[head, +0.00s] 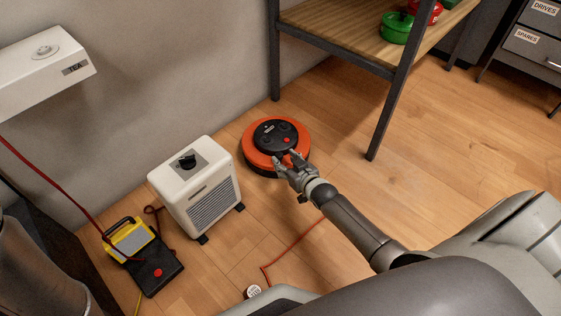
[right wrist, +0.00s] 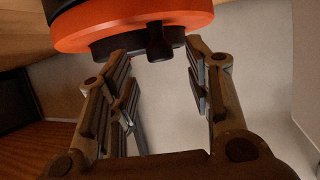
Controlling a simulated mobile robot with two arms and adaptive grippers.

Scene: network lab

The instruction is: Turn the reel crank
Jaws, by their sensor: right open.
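The cable reel (head: 248,155), a round orange drum with a black top, sits on the wooden floor near the shelf leg. My right gripper (head: 287,166) is open at the reel's near side. The right wrist view shows the orange rim (right wrist: 130,28) at the top and a dark crank knob (right wrist: 159,42) sticking out below it. The open fingers of my right gripper (right wrist: 158,58) stand on either side of the knob, with a gap visible on both sides. In the head view the gripper hides most of the crank. My left gripper is not in view.
A white heater (head: 192,190) stands left of the reel. A yellow and black device (head: 131,240) lies further left. A shelf (head: 335,33) with pots rises behind the reel. A thin red cord (head: 291,246) runs along the floor. Floor to the right is clear.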

